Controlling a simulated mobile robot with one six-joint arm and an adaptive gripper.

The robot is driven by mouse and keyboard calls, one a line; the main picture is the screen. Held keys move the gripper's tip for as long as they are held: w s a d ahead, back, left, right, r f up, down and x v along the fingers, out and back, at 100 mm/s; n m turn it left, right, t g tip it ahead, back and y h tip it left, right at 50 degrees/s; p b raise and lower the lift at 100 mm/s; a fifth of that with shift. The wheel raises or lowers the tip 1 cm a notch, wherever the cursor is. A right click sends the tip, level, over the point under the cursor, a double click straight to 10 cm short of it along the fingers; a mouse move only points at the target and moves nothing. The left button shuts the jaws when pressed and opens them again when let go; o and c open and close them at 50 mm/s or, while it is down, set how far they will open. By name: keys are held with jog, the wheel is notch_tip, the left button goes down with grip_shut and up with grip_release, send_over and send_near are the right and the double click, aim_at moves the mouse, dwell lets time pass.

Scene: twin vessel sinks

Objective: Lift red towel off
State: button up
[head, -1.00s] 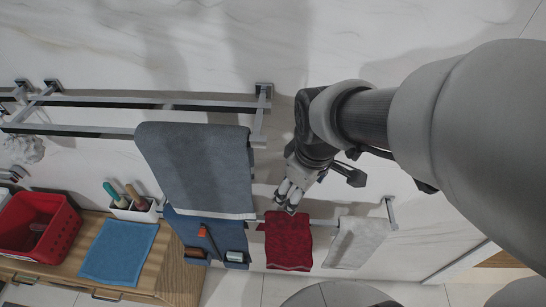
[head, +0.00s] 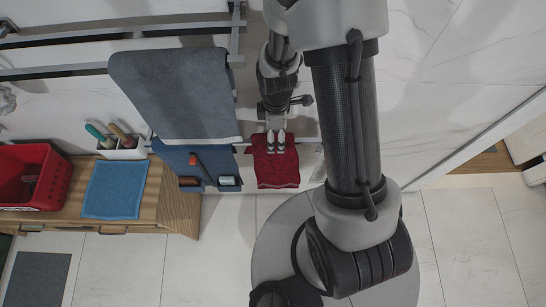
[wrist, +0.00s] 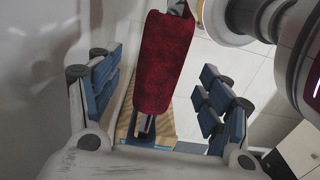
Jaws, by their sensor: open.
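The red towel (head: 276,172) hangs over a thin rail below the large grey towel in the head view. My gripper (head: 275,141) is at the towel's upper part, with its fingertips overlapping it in the picture. In the wrist view the red towel (wrist: 165,60) hangs in the gap between the blue-padded fingers of my gripper (wrist: 162,92). The fingers are spread to either side, with clear space between each pad and the towel. The towel's far side is hidden.
A red basket (head: 33,178), a tool holder (head: 121,149) and a folded blue cloth (head: 115,189) sit on the wooden counter. The wall is close behind the rail; open floor lies in front.

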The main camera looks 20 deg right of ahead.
notch_tip(320, 180, down, 9)
jog(key=b, duration=0.1)
jog(key=shift+a+r+b, duration=0.15)
jog(key=shift+a+b, duration=0.15)
jog(key=shift+b, duration=0.1)
jog(key=shift+c, duration=0.2)
grip_shut()
dwell(0.7)
jog(key=shift+r, duration=0.1)
